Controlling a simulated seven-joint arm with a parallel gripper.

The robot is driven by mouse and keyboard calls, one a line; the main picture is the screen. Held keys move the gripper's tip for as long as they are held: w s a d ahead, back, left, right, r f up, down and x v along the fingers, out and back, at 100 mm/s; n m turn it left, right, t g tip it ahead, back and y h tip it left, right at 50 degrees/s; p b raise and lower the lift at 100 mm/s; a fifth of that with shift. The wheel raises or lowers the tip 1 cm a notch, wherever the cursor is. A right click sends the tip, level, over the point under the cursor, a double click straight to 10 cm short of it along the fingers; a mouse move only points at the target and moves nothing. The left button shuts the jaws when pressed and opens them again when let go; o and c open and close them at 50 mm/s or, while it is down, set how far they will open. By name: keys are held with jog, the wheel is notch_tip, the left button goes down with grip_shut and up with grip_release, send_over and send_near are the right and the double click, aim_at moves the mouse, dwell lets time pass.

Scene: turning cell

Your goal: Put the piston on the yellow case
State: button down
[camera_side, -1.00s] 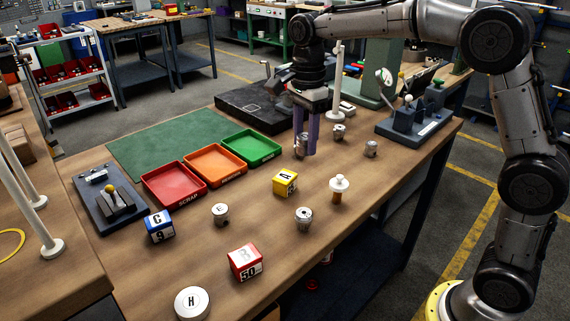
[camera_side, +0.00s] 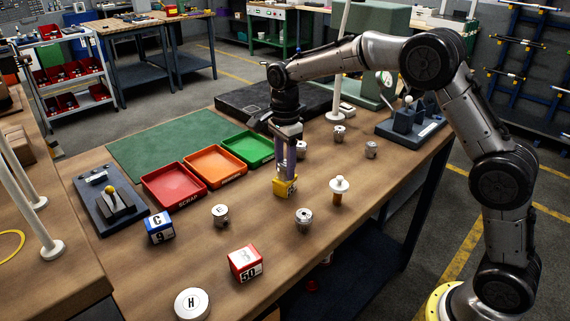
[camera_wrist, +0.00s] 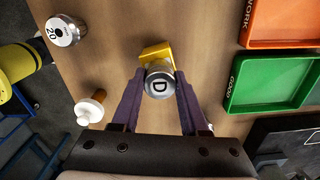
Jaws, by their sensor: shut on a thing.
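My gripper (camera_side: 287,176) is over the yellow case (camera_side: 284,190) in the side view, fingertips down at the case's top. In the wrist view the purple fingers (camera_wrist: 160,88) are shut on a silver piston (camera_wrist: 159,85) with a "D" on its round end. The yellow case (camera_wrist: 155,52) shows just behind the piston there, partly covered by it. In the side view the fingers largely hide the piston. I cannot tell whether the piston touches the case.
Green (camera_side: 250,148), orange (camera_side: 215,166) and red (camera_side: 173,186) trays lie to the left. A white-topped handle (camera_side: 339,188) and a silver cylinder (camera_side: 303,219) stand to the right. Blue (camera_side: 160,228) and red (camera_side: 245,263) cubes are nearer the front.

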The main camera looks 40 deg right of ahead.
aim_at(285, 163)
jog(key=shift+c, duration=2.1)
grip_release()
jog(key=shift+f, duration=0.15)
notch_tip(285, 163, up, 12)
jog(key=shift+r, duration=0.25)
